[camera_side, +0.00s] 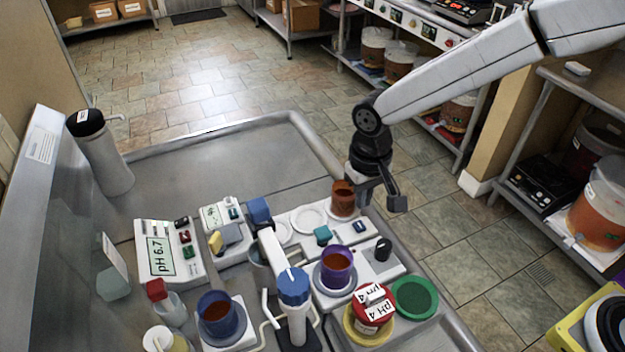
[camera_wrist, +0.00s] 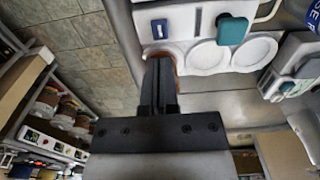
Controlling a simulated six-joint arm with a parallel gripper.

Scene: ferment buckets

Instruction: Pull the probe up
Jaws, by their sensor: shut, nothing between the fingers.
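My gripper (camera_side: 385,192) is at the right edge of the bench, beside a brown-orange cup (camera_side: 343,200) on a white plate with round wells. In the wrist view my gripper (camera_wrist: 160,70) has its black fingers together, with nothing between them. They cover most of the cup there, and only an orange rim (camera_wrist: 163,52) shows. A stand with a blue knob (camera_side: 293,287) and a white arm (camera_side: 270,245) is at the front middle. The arm reaches to a blue block (camera_side: 260,210). I cannot clearly make out the probe. My gripper is apart from the stand.
A purple cup (camera_side: 336,264), a blue cup (camera_side: 217,312), a red-lidded pot (camera_side: 374,305) and a green dish (camera_side: 413,298) crowd the front. The rear of the bench (camera_side: 230,165) is clear.

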